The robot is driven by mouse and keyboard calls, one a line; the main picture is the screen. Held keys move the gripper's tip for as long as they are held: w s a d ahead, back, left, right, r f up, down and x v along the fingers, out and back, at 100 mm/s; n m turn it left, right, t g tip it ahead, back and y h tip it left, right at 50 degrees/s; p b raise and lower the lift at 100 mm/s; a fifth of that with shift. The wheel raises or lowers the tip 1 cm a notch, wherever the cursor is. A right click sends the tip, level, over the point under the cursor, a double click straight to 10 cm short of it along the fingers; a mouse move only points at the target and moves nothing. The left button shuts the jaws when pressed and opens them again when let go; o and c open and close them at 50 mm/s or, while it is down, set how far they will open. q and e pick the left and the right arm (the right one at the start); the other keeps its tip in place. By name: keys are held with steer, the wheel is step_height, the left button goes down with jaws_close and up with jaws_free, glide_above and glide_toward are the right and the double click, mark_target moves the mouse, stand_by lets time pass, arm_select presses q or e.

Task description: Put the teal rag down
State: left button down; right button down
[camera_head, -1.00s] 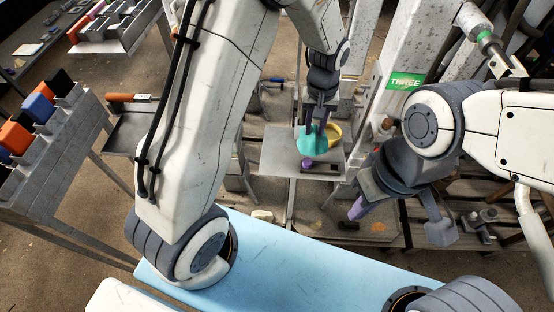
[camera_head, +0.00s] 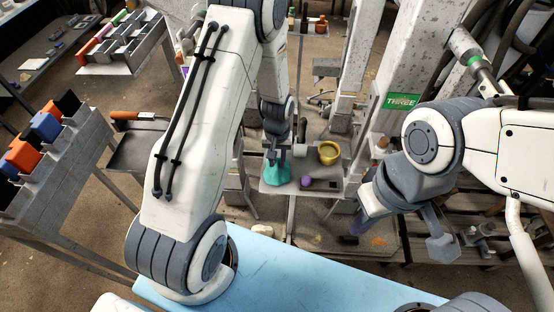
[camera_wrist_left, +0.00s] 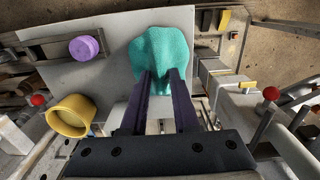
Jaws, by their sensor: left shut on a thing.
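The teal rag (camera_head: 276,172) hangs from my left gripper (camera_head: 283,152), over the left part of a small grey table (camera_head: 325,192). In the left wrist view the rag (camera_wrist_left: 162,52) is bunched at the fingertips of my left gripper (camera_wrist_left: 162,75), which is shut on it. The table's pale top (camera_wrist_left: 65,75) lies under it; I cannot tell whether the rag touches the top. My right gripper (camera_head: 400,228) is apart from the rag, low at the right, with its fingers spread and nothing seen between them.
A yellow pot (camera_head: 329,153) and a purple round thing (camera_head: 306,182) stand on the same table, right of the rag. A white post with a green label (camera_head: 402,101) rises behind, at the right. A rack of coloured blocks (camera_head: 50,150) is far left.

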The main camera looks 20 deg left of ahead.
arm_select(q)
steer(key=shift+f, duration=0.3)
steer(key=shift+f, duration=0.15)
steer(key=c, duration=0.7)
jaws_free()
steer(key=shift+o, duration=0.2)
